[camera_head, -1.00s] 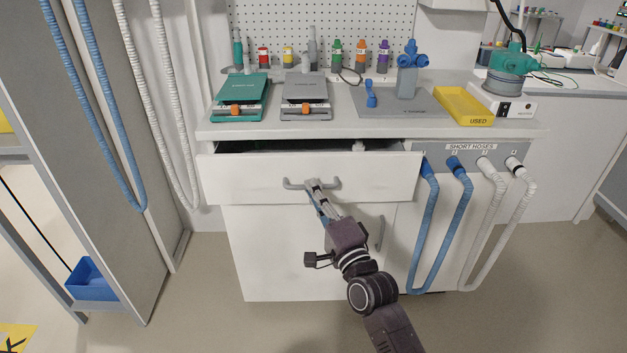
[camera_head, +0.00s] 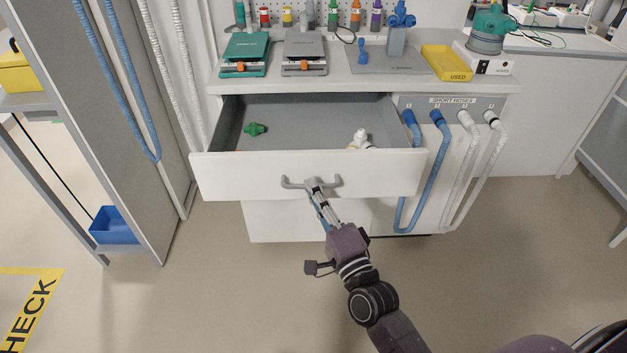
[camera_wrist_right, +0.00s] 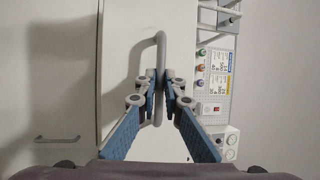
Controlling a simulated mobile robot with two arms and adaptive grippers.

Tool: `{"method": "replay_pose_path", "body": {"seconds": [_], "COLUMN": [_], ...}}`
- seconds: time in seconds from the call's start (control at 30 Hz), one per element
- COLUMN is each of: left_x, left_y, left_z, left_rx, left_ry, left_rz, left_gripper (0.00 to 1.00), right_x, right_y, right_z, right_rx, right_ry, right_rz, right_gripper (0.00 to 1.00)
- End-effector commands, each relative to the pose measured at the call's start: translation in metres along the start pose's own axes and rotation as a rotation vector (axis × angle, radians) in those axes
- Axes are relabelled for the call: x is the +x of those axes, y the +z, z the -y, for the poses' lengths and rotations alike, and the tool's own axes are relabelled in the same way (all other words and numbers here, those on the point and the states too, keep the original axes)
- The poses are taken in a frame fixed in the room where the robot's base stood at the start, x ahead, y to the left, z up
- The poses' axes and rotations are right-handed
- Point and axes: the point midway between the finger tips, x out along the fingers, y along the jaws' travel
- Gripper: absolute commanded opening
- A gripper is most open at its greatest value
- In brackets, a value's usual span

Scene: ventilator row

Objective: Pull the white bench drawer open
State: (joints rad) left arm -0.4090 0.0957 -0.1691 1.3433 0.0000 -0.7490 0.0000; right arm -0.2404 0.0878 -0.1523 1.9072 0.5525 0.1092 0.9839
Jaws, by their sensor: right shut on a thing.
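The white bench drawer (camera_head: 230,176) stands well out from the bench, and its grey interior shows in the head view. A green fitting (camera_head: 255,129) lies inside on the left and a white fitting (camera_head: 360,139) on the right. My right gripper (camera_head: 313,184) is shut on the grey drawer handle (camera_head: 291,183) at the middle of the drawer front. In the right wrist view, the fingers of my right gripper (camera_wrist_right: 158,90) close around the bar of the handle (camera_wrist_right: 161,45). My left gripper is not in view.
The bench top (camera_head: 330,82) carries a teal scale (camera_head: 246,52), a grey scale (camera_head: 304,52) and a yellow tray (camera_head: 446,63). Blue hoses (camera_head: 442,165) and white hoses (camera_head: 480,170) hang right of the drawer. The floor (camera_head: 180,290) in front is clear.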

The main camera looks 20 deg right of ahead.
Motion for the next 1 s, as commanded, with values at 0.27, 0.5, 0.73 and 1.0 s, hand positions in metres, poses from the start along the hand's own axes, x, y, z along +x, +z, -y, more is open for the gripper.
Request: {"method": "replay_pose_path", "body": {"seconds": [0.27, 0.5, 0.73, 1.0], "left_x": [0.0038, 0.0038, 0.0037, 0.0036], "left_y": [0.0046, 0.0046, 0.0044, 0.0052], "left_z": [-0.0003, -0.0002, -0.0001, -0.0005], "left_rx": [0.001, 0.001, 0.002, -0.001], "left_ry": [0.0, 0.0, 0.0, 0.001], "left_rz": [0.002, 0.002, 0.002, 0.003], "left_gripper": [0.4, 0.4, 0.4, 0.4], "right_x": [-0.0038, -0.0037, -0.0034, -0.0064], "right_y": [0.0019, 0.0019, 0.0016, 0.0015], "right_z": [-0.0003, -0.0005, 0.0002, 0.0001], "right_rx": [0.0, 0.0, 0.0, -0.001], "right_ry": [0.002, 0.002, 0.001, 0.001], "right_rz": [0.001, 0.001, 0.001, 0.0], "right_gripper": [0.0, 0.09, 0.26, 0.26]}}
